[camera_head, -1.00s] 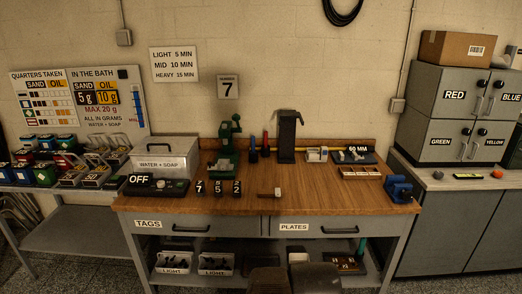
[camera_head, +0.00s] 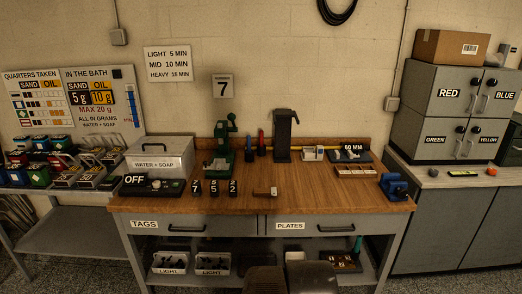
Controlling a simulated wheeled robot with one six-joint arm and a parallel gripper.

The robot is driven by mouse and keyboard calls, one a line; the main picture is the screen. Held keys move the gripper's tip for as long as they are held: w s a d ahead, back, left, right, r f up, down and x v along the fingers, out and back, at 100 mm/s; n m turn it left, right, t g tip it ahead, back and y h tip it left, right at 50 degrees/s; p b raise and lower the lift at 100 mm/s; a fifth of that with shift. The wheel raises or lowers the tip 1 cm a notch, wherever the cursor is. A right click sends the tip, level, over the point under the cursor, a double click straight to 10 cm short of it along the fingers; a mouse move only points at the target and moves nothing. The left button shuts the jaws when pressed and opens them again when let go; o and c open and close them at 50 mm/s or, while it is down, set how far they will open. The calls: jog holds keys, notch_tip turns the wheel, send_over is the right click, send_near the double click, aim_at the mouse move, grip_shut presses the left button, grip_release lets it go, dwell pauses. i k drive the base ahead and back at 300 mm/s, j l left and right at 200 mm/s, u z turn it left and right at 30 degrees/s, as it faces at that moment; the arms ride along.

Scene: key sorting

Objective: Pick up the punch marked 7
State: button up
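The punch marked 7 (camera_head: 196,188) stands upright on the wooden workbench (camera_head: 320,196), near its front edge. It is the leftmost of three small black punches with white digits. Right of it are the punch marked 5 (camera_head: 214,187) and the punch marked 2 (camera_head: 233,187). My gripper is not clearly visible; a dark part of my own body shows at the bottom centre, well below and in front of the bench top.
A green press (camera_head: 220,158) stands behind the punches. A black control box reading OFF (camera_head: 152,187) is left of them, and a small hammer (camera_head: 265,191) lies right. A wall sign reads 7 (camera_head: 223,86).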

aim_at(196, 186)
jog(key=i+j+u, duration=0.3)
jog(key=i+j, duration=0.35)
jog(key=i+j+u, duration=0.3)
jog(key=i+j, duration=0.2)
jog(key=i, duration=0.25)
